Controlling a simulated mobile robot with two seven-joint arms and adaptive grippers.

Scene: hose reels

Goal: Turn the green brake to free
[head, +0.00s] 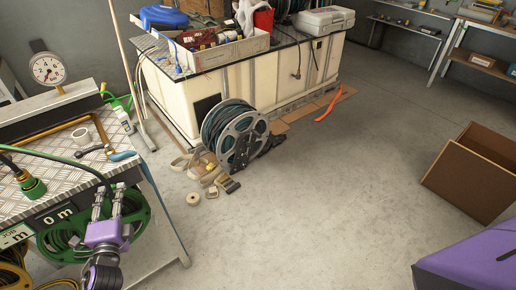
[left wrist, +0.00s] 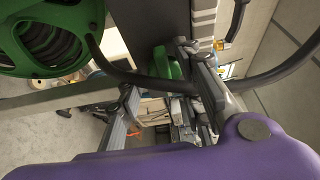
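A green hose reel (head: 136,216) hangs under the front edge of the metal-topped bench at lower left. It also shows at the upper left of the left wrist view (left wrist: 98,12). My left gripper (head: 108,190) is in front of the reel, fingers apart. In the left wrist view the gripper's fingers (left wrist: 158,68) are spread, with a small green part (left wrist: 160,62) beyond and between the tips; I cannot tell for sure whether it is the brake. I see no clear contact. A dark hose (left wrist: 140,80) crosses by the fingertips. My right gripper is not in view.
The bench (head: 62,170) carries a pressure gauge (head: 47,68) and a green hose fitting (head: 31,186). A yellow hose (head: 12,275) is at lower left. A grey reel (head: 240,140) stands by a cluttered cabinet. An open cardboard box (head: 460,180) is at right. The middle floor is clear.

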